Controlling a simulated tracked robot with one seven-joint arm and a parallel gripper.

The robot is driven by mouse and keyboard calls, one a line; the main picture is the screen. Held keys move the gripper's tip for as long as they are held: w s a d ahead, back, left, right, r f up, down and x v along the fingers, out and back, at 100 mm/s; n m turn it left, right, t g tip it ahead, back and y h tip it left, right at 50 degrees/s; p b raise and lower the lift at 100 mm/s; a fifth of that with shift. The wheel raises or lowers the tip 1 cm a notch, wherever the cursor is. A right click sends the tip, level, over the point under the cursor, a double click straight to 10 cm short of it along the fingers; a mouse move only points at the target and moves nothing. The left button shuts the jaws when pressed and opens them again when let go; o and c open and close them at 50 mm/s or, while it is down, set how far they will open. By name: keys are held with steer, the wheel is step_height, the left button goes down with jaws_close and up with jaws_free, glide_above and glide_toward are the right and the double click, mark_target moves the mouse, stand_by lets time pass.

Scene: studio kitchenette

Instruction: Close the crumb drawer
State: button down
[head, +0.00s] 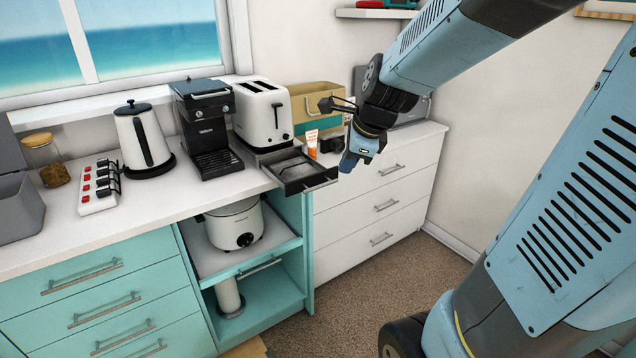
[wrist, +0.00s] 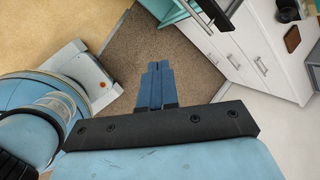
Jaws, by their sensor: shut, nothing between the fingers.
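The crumb drawer (head: 303,176) is a shallow dark tray with a handle on its front. It is pulled out from the base under the white toaster (head: 262,115) and juts past the counter's front edge. My gripper (head: 348,160) is shut and empty, just right of the drawer front in the head view, apparently not touching it. In the wrist view, my shut blue fingers (wrist: 155,70) point over the brown floor. A dark bar (wrist: 213,13) at the top of that view looks like the drawer's front, but most of it is cut off.
A black coffee machine (head: 208,130) stands left of the toaster. An orange-and-white tube (head: 312,144) and a black object (head: 332,143) stand behind the drawer. White drawers (head: 378,205) lie right. A slow cooker (head: 235,225) sits on the shelf below. The carpet (head: 365,290) is clear.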

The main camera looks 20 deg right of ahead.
mark_target(325, 184)
steer(key=shift+w+a+f+m, duration=0.1)
steer(key=shift+w+f+m, duration=1.65)
steer(key=shift+w+f, duration=0.55)
steer(key=shift+w+a+f+m, duration=0.15)
steer(key=shift+w+f+m, duration=1.55)
steer(key=shift+w+f, duration=0.55)
steer(key=shift+w+a+f+m, duration=0.1)
steer(key=shift+w+f+m, duration=1.65)
steer(key=shift+w+f, duration=0.55)
